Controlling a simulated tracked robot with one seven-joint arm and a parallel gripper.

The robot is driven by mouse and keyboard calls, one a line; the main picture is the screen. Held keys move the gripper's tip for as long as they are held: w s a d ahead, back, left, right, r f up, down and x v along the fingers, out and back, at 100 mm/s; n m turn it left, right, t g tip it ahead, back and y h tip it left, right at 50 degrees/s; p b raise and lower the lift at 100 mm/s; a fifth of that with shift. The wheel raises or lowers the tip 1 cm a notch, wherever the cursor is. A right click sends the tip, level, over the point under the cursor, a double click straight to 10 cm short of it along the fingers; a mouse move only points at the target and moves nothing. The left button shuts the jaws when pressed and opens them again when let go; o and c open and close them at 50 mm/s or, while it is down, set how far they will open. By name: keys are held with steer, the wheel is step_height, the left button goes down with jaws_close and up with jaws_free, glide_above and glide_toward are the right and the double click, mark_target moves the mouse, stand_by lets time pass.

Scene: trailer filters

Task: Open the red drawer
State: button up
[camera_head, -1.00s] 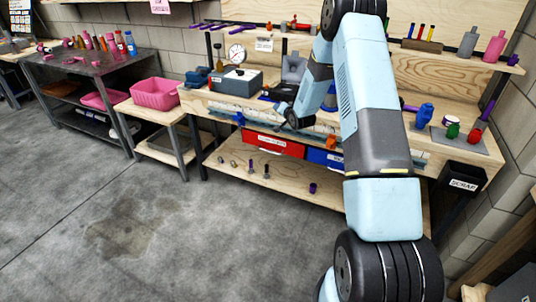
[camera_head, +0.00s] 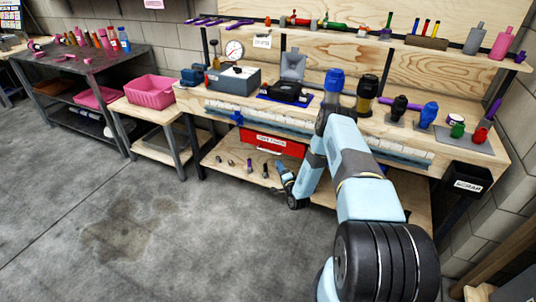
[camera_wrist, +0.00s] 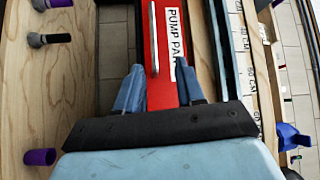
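The red drawer (camera_head: 285,149) is under the workbench top, with a white label on its front. It looks shut. In the wrist view the red drawer front (camera_wrist: 163,85) lies ahead, with a silver bar handle (camera_wrist: 153,38) beside the label reading "PUMP PA…". My gripper (camera_wrist: 160,80) is open, its two blue fingers apart and empty, with the handle beyond the fingertips and roughly between their lines. In the head view my gripper (camera_head: 281,170) is low, just below and in front of the drawer; its fingers are small there.
The workbench's lower shelf (camera_head: 230,177) holds several bolts and a purple cup (camera_wrist: 40,157). A measuring strip (camera_wrist: 240,60) runs along the bench edge above the drawer. A black scrap bin (camera_head: 468,180) hangs at the right. The floor (camera_head: 150,230) at the left is clear.

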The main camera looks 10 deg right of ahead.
steer(key=f+x, duration=0.1)
steer(key=x, duration=1.1)
steer(key=shift+w+a+f+m, duration=0.2)
steer(key=shift+w+f+m, duration=0.05)
steer(key=shift+f+m, duration=0.05)
jaws_close()
stand_by(0.4)
